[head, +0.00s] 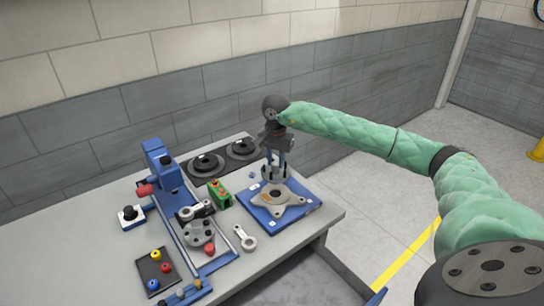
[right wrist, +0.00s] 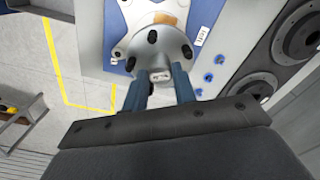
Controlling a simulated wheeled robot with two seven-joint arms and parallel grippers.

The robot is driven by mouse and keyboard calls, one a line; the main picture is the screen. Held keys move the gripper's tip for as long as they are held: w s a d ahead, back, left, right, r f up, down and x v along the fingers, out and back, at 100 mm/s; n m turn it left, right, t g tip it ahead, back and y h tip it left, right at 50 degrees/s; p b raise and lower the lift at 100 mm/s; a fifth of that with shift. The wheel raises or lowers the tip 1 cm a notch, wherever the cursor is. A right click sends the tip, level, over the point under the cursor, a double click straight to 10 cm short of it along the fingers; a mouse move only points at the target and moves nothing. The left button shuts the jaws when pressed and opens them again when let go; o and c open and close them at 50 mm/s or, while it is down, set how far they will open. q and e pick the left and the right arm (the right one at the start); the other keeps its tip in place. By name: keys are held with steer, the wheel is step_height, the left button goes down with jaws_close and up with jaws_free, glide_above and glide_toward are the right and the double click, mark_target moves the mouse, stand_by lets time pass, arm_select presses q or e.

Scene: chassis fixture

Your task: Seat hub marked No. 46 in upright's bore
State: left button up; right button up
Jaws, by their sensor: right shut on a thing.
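My right gripper (head: 275,157) points down over the blue base plate (head: 250,205). Its blue fingers (right wrist: 160,82) are shut on a silver hub (head: 274,173) with several black studs. The hub also shows in the right wrist view (right wrist: 150,60), with a small pale marking between the fingers that I cannot read clearly. A light-grey upright (head: 293,209) with spread arms lies on the blue plate below the hub. The hub hides part of the bore in the right wrist view. My left gripper is not in view.
A green box (head: 219,194) stands left of the plate. A blue press (head: 165,165), a grey disc (head: 199,233) and a small link (head: 245,239) are further left and front.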

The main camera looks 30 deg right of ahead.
mark_target(276, 173)
steer(key=shift+s+f, duration=0.1)
steer(key=shift+f, duration=2.1)
arm_select(q)
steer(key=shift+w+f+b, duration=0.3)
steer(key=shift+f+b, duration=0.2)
steer(key=shift+b, duration=0.25)
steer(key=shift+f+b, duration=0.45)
arm_select(e)
steer(key=shift+f, duration=0.1)
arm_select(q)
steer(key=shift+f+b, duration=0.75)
arm_select(e)
steer(key=shift+f, duration=0.45)
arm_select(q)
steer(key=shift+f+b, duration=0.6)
arm_select(e)
steer(key=shift+f, duration=0.25)
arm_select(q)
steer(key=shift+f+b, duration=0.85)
arm_select(e)
steer(key=shift+f, duration=0.5)
